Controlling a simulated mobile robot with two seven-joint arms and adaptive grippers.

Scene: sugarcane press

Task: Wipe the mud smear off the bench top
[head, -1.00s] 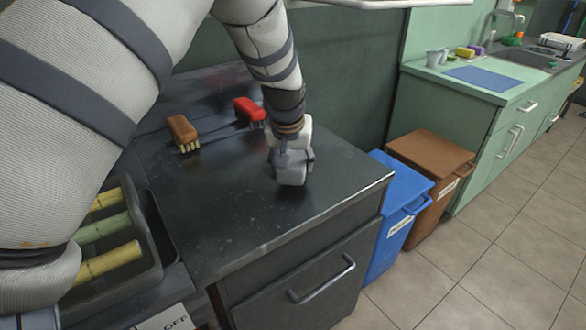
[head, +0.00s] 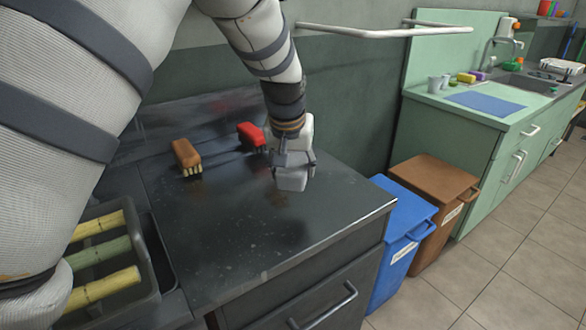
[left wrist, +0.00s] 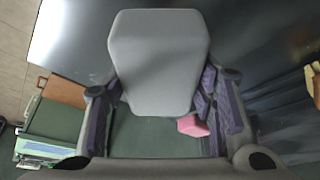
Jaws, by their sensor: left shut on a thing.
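My left gripper (head: 293,170) is shut on a pale grey block (head: 292,179), which is at or just above the dark bench top (head: 240,235); I cannot tell if they touch. The left wrist view shows the grey block (left wrist: 158,62) between the two fingers (left wrist: 160,110), covering the bench under it. No clear mud smear shows; a faint brownish patch, perhaps a reflection, lies just in front of the block. My right gripper is not in view.
A tray (head: 148,262) of cane pieces is at the left. Blue (head: 400,225) and brown (head: 435,180) bins stand beyond the right edge. The front bench top is clear.

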